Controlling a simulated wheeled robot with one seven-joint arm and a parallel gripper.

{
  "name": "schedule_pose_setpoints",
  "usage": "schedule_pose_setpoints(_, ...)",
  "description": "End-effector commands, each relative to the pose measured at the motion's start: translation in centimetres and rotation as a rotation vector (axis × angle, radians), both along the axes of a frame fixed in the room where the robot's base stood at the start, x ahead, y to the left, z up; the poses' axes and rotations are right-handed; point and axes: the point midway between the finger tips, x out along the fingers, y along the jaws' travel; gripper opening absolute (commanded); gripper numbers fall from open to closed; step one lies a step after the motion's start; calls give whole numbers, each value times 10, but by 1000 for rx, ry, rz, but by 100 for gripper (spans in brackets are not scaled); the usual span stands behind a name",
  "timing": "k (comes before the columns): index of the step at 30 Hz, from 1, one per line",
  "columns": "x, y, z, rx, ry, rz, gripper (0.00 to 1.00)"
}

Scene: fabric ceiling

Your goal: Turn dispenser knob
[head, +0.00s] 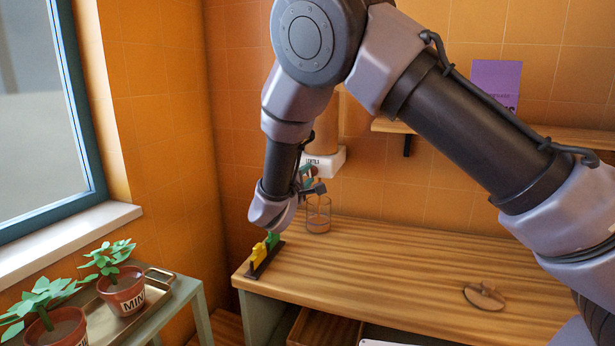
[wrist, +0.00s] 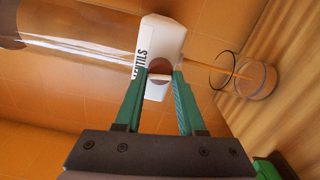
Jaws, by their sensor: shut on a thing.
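The white dispenser (head: 325,162) labelled with lentils hangs on the tiled wall under a brown tube; in the wrist view the dispenser (wrist: 164,42) lies sideways. The gripper is shut on the knob. In the head view my gripper (head: 310,180) is at the dispenser's front, partly hidden by my arm. A clear glass (head: 318,214) stands on the counter below, with brownish contents. In the wrist view a thin orange-brown streak runs from the dispenser towards the glass (wrist: 262,82).
The wooden counter (head: 400,270) is mostly clear. A dark rack with yellow and green pieces (head: 264,254) stands near its left edge. A round wooden piece (head: 484,296) lies at right. Potted plants (head: 122,290) stand at left, and a shelf (head: 560,137) is on the wall.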

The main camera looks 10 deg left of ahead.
Motion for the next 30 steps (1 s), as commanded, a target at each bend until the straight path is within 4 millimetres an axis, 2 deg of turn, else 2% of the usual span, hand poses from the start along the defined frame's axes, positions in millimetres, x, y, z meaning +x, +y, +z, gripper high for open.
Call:
schedule_pose_setpoints(9, -1, 0, -1, 132, -16, 0, 0)
schedule_pose_setpoints(26, -1, 0, -1, 163, -21, 1, 0)
schedule_pose_setpoints(27, -1, 0, -1, 163, -21, 1, 43)
schedule_pose_setpoints(29, -1, 0, -1, 163, -21, 1, 66)
schedule_pose_setpoints(30, -1, 0, -1, 163, -21, 1, 68)
